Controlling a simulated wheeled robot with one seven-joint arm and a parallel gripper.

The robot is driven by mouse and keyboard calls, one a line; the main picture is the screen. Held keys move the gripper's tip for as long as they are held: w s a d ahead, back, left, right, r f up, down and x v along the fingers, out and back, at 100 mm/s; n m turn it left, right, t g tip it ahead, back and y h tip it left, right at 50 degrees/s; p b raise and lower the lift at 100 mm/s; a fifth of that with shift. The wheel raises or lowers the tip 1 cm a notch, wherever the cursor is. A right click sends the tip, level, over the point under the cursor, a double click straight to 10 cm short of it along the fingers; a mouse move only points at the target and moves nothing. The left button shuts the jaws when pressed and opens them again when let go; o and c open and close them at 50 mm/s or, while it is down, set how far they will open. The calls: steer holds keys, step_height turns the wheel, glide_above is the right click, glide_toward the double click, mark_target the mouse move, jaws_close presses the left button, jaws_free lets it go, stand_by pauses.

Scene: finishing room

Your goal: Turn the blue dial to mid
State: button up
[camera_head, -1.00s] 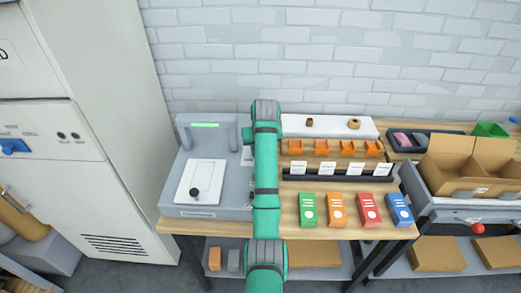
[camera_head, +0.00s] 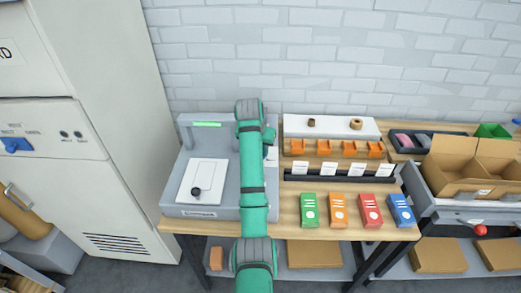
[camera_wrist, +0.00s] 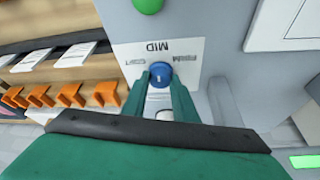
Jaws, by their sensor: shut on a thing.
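The blue dial (camera_wrist: 160,74) sits on a pale plate (camera_wrist: 128,53) on the grey machine in the wrist view. The plate's labels appear upside down: MID beyond the dial, SOFT to the left and FIRM to the right. My gripper (camera_wrist: 161,80) is shut on the dial, one green finger on each side. A small pale mark shows on the dial, but I cannot tell which label it points to. In the head view my arm hides the dial on the grey machine (camera_head: 222,187).
A green button (camera_wrist: 148,5) is near the dial. Right of the machine are orange holders (camera_head: 337,148) and several coloured boxes, including a green one (camera_head: 310,209). A tall cabinet at the left carries another blue knob (camera_head: 15,145).

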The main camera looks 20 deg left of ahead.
steer(key=o, duration=1)
steer(key=shift+o, duration=0.2)
